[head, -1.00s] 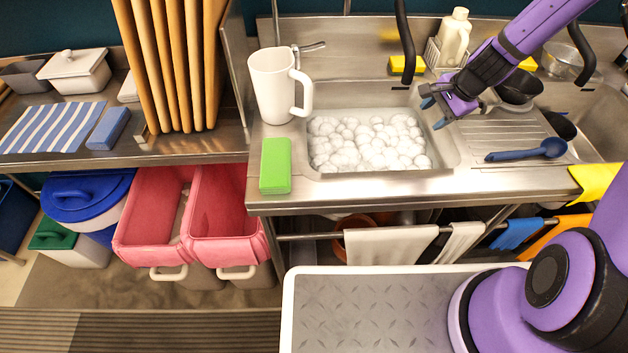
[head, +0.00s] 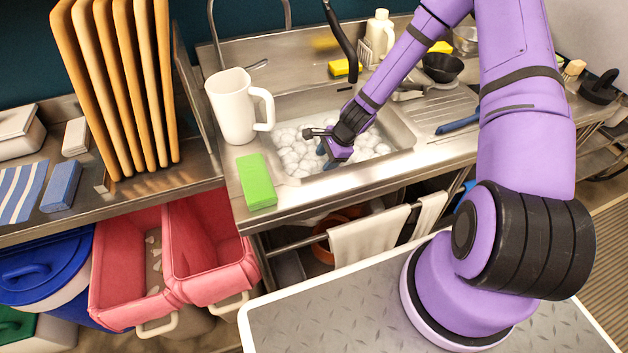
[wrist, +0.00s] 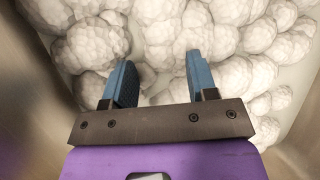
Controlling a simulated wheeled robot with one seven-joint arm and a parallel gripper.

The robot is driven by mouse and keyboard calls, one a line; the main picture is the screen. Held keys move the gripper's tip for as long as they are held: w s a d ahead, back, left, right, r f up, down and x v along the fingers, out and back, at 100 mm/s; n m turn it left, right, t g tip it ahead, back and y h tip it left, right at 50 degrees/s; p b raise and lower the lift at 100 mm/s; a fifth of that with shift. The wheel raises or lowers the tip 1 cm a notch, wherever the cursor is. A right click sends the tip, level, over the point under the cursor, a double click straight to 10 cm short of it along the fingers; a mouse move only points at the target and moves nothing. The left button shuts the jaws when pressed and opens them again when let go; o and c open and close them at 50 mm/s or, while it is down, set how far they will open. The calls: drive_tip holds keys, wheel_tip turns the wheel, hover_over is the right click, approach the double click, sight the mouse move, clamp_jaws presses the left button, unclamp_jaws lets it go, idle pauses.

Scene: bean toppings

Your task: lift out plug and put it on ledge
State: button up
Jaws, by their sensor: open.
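The sink basin (head: 405,133) is filled with white, bubble-like foam (head: 297,150). No plug shows in either view; the foam hides the bottom of the basin. My gripper (head: 326,158) is over the front part of the basin, pointing down at the foam. In the wrist view my gripper (wrist: 160,85) is open, with its two blue fingers apart and foam (wrist: 165,30) close around and beyond the tips. Nothing is seen held between them. The steel ledge (head: 310,189) runs along the front of the basin.
A white jug (head: 232,108) stands at the basin's left, with a green sponge (head: 256,182) in front of it. A soap bottle (head: 380,35) and a yellow sponge (head: 345,67) are behind the basin. A ribbed drainboard (head: 440,112) lies to the right.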

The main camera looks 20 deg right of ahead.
sight(320, 165)
drive_tip(key=shift+x, duration=3.15)
drive_tip(key=shift+a, duration=0.2)
drive_tip(key=shift+c, duration=0.3)
clamp_jaws()
